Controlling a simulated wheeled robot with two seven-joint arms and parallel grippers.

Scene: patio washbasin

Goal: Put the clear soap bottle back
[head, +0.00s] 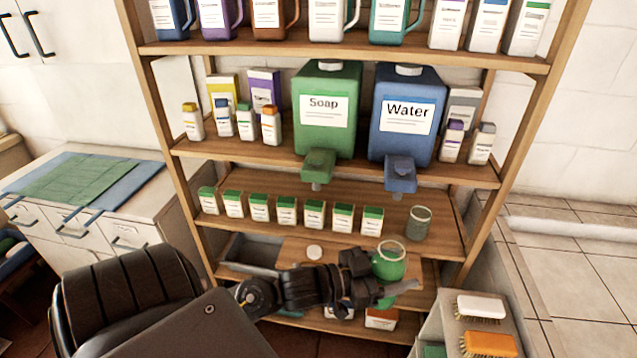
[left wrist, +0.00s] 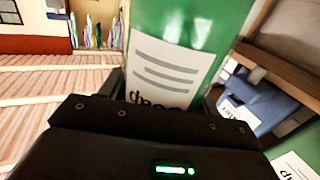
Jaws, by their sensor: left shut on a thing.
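The clear soap bottle (head: 388,263) looks like a see-through cylinder with green contents and a pale rim. My left gripper (head: 380,279) is shut on it in front of the lower shelf. In the left wrist view the held bottle (left wrist: 178,35) fills the middle, green, with a white label reading "Soap" upside down between the fingers (left wrist: 163,98). The gripper hides part of the bottle in the head view. The big green Soap dispenser (head: 325,85) stands on the shelf above, left of the blue Water dispenser (head: 405,90). My right gripper is not in view.
A clear glass jar (head: 419,222) stands at the right end of the middle shelf (head: 385,195), beside a row of small green-topped boxes (head: 286,209). A round white piece (head: 314,252) lies below. Brushes (head: 487,343) sit at lower right. Uprights bound the shelves.

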